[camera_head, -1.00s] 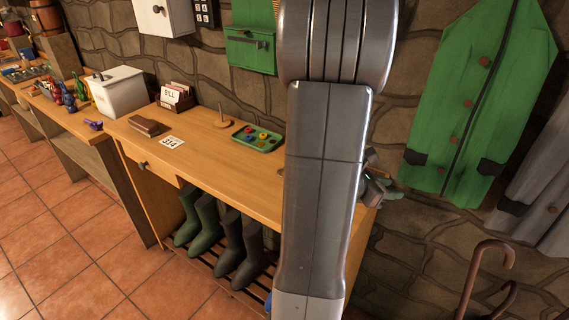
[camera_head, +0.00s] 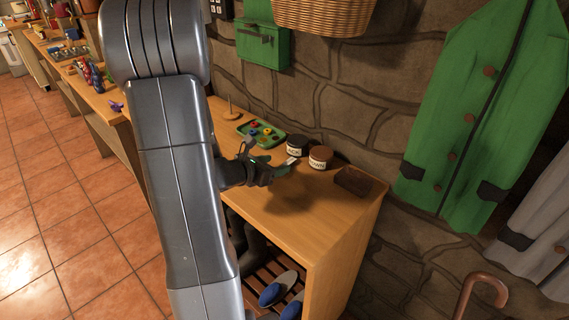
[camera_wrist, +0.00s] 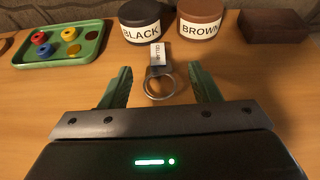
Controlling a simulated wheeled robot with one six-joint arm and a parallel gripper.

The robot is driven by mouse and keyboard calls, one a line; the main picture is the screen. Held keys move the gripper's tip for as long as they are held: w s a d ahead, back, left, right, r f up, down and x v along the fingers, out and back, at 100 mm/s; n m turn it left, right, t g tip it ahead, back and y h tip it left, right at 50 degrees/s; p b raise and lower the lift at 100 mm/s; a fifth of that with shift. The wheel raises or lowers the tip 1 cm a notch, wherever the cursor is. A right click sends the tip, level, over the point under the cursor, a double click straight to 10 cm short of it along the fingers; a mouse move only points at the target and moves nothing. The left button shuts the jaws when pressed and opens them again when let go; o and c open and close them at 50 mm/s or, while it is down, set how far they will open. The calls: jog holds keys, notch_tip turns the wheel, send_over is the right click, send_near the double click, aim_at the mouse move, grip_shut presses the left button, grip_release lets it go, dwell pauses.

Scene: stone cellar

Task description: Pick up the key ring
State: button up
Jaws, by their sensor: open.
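The key ring (camera_wrist: 159,87) lies on the wooden bench top, a metal ring with a dark fob and a pale tag lettered "CELLAR" pointing away from me. In the head view its pale tag (camera_head: 291,161) shows just beyond my gripper (camera_head: 280,171). In the wrist view my gripper (camera_wrist: 160,76) is open. Its two green fingers stand left and right of the ring, apart from it, with the tag reaching beyond the fingertips. Nothing is held.
Behind the key ring stand a jar marked BLACK (camera_wrist: 140,22) and a jar marked BROWN (camera_wrist: 201,22). A green tray (camera_wrist: 60,53) with coloured pieces is at left, a brown box (camera_wrist: 273,26) at right. The bench front (camera_head: 300,215) is clear.

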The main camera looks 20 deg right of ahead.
aim_at(290, 161)
jog(key=shift+w+d+f, duration=0.3)
jog(key=shift+w+d, duration=0.1)
jog(key=shift+d, duration=0.15)
jog(key=shift+p+x, duration=0.7)
jog(key=shift+x, duration=2)
jog(key=shift+f, duration=0.1)
jog(key=shift+c, duration=0.5)
jog(key=c, duration=1)
